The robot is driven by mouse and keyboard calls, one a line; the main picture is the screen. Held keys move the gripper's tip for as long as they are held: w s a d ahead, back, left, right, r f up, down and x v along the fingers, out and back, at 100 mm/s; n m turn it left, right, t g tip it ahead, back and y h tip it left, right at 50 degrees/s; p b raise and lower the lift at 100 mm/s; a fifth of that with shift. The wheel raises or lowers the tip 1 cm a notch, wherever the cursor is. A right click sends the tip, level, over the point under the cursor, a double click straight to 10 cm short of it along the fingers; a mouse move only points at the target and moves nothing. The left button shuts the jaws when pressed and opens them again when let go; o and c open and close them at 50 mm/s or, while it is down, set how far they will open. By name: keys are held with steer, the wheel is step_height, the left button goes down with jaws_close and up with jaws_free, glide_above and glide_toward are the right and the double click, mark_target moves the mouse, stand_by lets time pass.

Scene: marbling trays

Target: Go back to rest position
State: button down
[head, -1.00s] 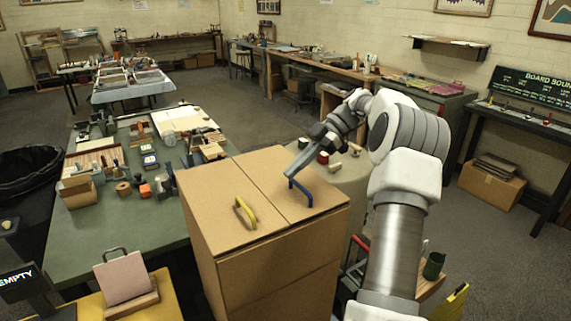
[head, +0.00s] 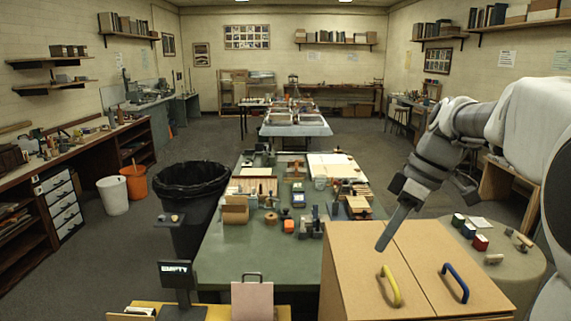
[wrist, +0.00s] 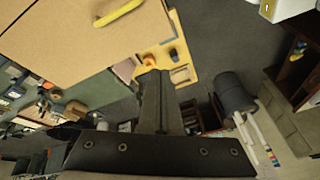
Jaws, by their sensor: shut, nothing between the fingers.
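My gripper (head: 382,246) is shut and empty, its narrow fingers pointing down and left in the head view. It shows over the left part of the tan cabinet (head: 440,240), up and left of the yellow handle (head: 391,287). A gap shows between the fingertips and that handle. The blue handle (head: 455,283) is farther right on the cabinet. In the wrist view the closed fingers (wrist: 155,78) show in the middle, with the yellow handle (wrist: 119,13) at the top, apart from them.
A green worktable (head: 225,268) with many small tools stands left of the cabinet. A round table (head: 515,262) with small blocks is at the right. A black bin (head: 190,182) stands left of the worktable. Open grey floor (head: 390,160) lies behind.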

steer(key=s+a+r+m+t+h, duration=0.2)
steer(key=s+a+r+m+t, duration=0.15)
steer(key=s+a, duration=0.4)
steer(key=s+d+f+m+t+h+b, duration=0.2)
steer(key=s+d+f+m, duration=0.1)
steer(key=s+f+m, duration=0.5)
steer(key=s+f, duration=0.1)
steer(key=s, duration=0.2)
steer(key=shift+d+f, duration=0.3)
steer(key=shift+f, duration=0.05)
